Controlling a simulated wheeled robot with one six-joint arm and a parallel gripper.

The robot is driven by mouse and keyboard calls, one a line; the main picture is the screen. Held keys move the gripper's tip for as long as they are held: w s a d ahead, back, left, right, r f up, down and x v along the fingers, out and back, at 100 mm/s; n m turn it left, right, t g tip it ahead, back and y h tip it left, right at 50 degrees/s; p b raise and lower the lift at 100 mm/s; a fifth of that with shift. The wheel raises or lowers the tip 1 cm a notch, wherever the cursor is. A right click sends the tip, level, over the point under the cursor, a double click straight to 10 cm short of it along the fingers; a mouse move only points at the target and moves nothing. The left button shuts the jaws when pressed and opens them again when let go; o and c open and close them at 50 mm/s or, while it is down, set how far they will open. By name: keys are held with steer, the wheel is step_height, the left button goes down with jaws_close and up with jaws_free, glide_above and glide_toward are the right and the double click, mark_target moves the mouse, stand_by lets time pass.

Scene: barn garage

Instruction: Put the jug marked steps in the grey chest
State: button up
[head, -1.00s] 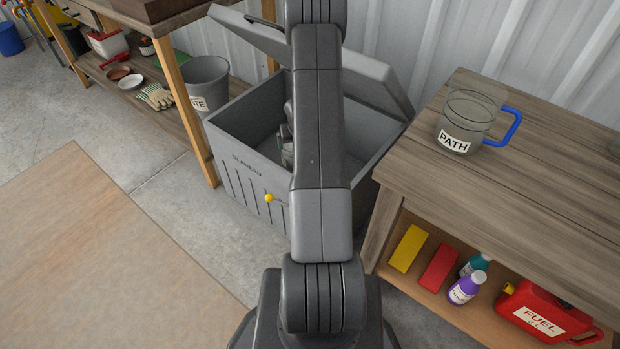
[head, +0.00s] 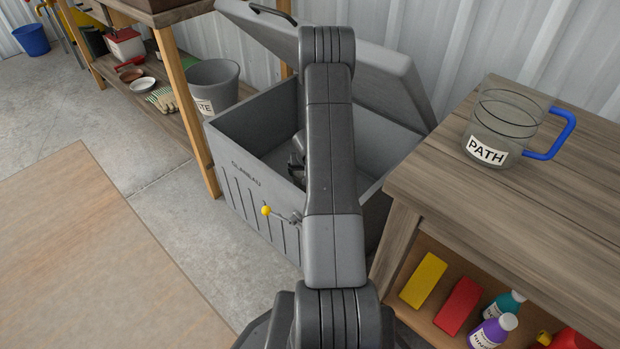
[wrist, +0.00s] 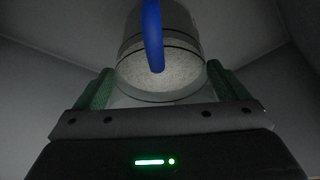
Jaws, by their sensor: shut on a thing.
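The grey chest (head: 262,205) stands open, its lid (head: 385,75) tilted up and back. My arm reaches down into it, and a dark part of my gripper (head: 297,158) shows just inside. In the wrist view my gripper (wrist: 160,82) is shut on a clear jug (wrist: 185,50) with a blue handle, between its green-padded fingers, with grey walls around it. No label shows on this jug, so I cannot read its mark. Whether it touches the chest floor cannot be told. My arm hides part of the chest's inside.
A clear jug marked PATH (head: 500,125) with a blue handle stands on the wooden bench (head: 430,170) at right. A wooden board (head: 90,260) lies at lower left.

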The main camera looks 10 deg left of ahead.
steer(key=shift+f+b, duration=2.95)
steer(key=shift+f, duration=1.15)
steer(key=o, duration=1.7)
steer(key=shift+r, duration=0.25)
steer(key=p+v, duration=0.1)
steer(key=v, duration=0.6)
steer(key=shift+s+r+p, duration=0.1)
steer(key=shift+s+p, duration=0.05)
steer(key=shift+p, duration=0.2)
